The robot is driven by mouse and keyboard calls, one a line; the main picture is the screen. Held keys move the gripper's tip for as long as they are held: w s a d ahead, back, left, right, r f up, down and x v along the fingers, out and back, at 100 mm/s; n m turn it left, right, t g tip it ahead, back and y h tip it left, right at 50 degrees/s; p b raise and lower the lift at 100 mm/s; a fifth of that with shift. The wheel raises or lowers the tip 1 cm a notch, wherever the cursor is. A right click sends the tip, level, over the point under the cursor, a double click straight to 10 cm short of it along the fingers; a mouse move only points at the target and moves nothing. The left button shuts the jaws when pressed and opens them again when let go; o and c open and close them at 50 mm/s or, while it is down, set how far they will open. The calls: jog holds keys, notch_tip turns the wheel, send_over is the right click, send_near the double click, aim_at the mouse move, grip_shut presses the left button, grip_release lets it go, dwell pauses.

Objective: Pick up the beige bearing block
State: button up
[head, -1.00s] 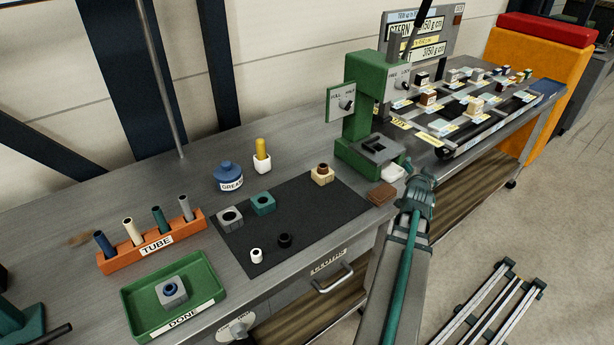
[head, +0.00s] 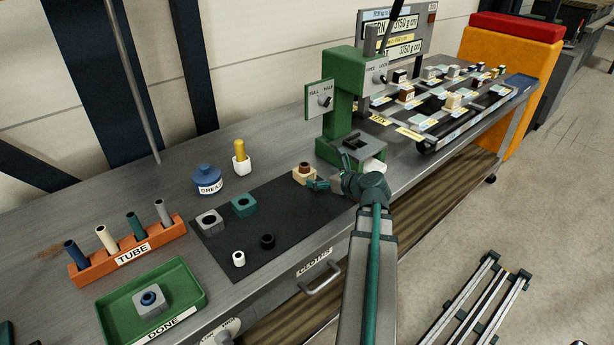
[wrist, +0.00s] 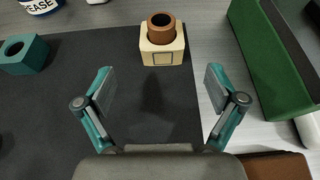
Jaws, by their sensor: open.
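The beige bearing block (head: 301,178) stands on the back right part of the black mat, with a brown bushing (head: 305,168) seated upright in its top. In the wrist view the beige bearing block (wrist: 162,52) is at top centre, ahead of the fingers. My gripper (wrist: 161,90) is open and empty, its two teal fingers spread over the mat, with the block beyond the tips and between their lines. In the head view my gripper (head: 318,185) is just right of the block, and the wrist hides part of the mat's right edge.
Teal (head: 243,205) and grey (head: 209,222) blocks stand left on the mat (head: 270,219). White (head: 239,258) and black (head: 267,241) rings lie at its front. The green press (head: 340,125) rises close at right. A grease pot (head: 207,180) stands behind the mat.

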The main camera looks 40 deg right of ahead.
aim_at(308, 173)
jog(key=p+x, duration=0.2)
jog(key=x, duration=0.8)
jog(key=shift+d, duration=0.1)
jog(key=shift+r, duration=0.1)
jog(key=c, duration=1.5)
